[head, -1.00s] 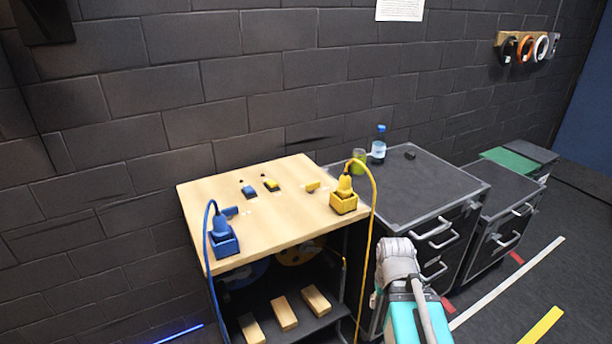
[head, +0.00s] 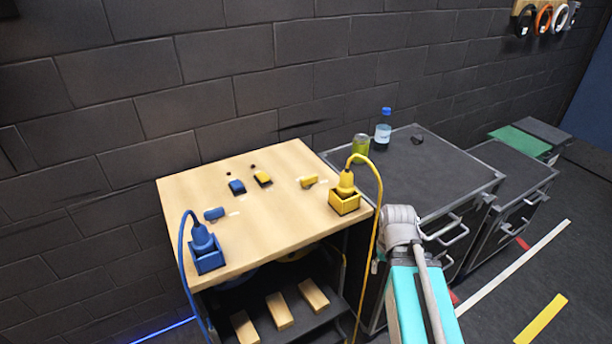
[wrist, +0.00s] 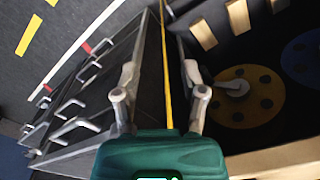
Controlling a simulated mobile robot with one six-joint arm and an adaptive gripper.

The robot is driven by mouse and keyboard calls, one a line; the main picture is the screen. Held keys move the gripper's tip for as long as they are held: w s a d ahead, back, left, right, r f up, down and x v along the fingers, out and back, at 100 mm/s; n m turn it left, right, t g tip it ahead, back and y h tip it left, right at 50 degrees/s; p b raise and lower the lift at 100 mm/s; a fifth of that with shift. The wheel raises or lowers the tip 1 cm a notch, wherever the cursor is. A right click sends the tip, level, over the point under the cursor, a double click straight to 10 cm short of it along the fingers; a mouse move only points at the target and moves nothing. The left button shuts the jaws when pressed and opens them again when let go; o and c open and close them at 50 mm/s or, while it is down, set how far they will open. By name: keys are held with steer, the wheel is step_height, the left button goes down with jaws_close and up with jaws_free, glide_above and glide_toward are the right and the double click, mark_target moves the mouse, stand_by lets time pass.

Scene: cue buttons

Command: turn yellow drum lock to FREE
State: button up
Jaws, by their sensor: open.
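A small yellow lever-like piece (head: 308,182) lies on the wooden tabletop (head: 255,225), left of the yellow plug in its square socket (head: 345,203). I cannot read any FREE marking or tell how the piece is turned. Below the tabletop, a yellow disc with holes (wrist: 240,97) shows in the wrist view, with a pale arm across its hub. My gripper (wrist: 160,72) is open and empty, its two fingers apart. The yellow cable (wrist: 166,70) runs between them in the picture; contact cannot be told. The gripper itself is not visible in the head view.
Wooden blocks (head: 279,311) sit on the lower shelf. A dark cabinet (head: 440,175) with a bottle (head: 383,130) and green can stands to the right.

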steer(key=shift+d+r, duration=0.1)
step_height(320, 180, up, 23)
steer(key=m+p, duration=1.1)
steer(key=p, duration=1.2)
glide_above(310, 177)
step_height(310, 177, down, 14)
steer(key=b, duration=1.3)
steer(key=shift+r+b, duration=0.15)
steer(key=shift+b, duration=0.15)
jaws_close()
